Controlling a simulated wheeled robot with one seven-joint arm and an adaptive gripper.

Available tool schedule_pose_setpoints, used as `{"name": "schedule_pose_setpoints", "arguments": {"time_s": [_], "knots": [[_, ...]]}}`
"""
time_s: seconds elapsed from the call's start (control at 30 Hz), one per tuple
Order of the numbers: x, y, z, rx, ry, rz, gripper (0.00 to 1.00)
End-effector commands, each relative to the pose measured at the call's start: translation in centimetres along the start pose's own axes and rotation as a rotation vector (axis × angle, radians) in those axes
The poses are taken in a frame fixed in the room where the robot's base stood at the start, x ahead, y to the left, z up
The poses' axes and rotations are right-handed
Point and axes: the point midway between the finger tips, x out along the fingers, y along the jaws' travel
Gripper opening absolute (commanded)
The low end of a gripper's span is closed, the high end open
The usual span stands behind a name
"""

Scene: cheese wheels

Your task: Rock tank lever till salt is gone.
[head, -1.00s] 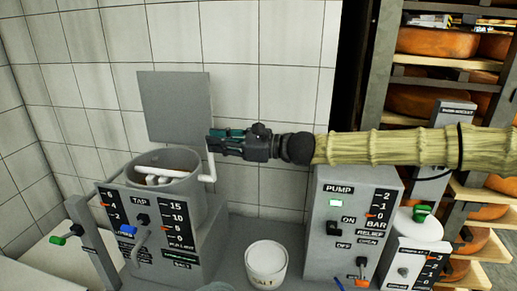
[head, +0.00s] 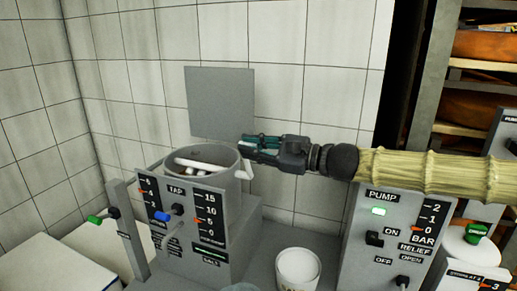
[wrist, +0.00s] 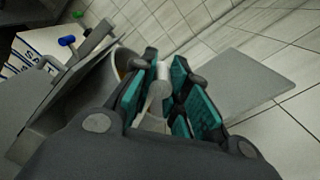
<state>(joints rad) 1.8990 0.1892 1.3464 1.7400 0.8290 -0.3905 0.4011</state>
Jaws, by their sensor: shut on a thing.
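The round grey tank (head: 236,185) has a white paddle (head: 205,164) and some brownish matter inside; its bottom is hard to make out. The pale tank lever (head: 244,173) stands at the tank's right side, largely hidden by my fingers in the head view. My gripper (head: 250,148), with teal finger pads, is shut on the lever just above and right of the tank rim. In the wrist view, the lever (wrist: 157,92) runs between the pads of my gripper (wrist: 172,100). I cannot tell from these frames how much salt is left in the tank.
A grey square plate (head: 219,103) stands behind the tank against the tiled wall. The tap panel (head: 190,226) with gauges is in front. A white salt bucket (head: 297,270) and the pump box (head: 385,235) stand to the right. Cheese shelves (head: 480,85) are at the far right.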

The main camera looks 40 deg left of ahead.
Motion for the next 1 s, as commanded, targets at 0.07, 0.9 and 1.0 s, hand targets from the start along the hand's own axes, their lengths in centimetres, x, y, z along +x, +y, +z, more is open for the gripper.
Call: {"name": "schedule_pose_setpoints", "arguments": {"time_s": [0.07, 0.9, 1.0], "knots": [[-0.2, 0.0, -0.4, -0.004, 0.008, -0.002, 0.0], [-0.5, -0.1, -0.3, -0.002, 0.006, -0.003, 0.41], [-1.4, -0.1, -0.3, -0.002, 0.006, -0.003, 0.41]]}}
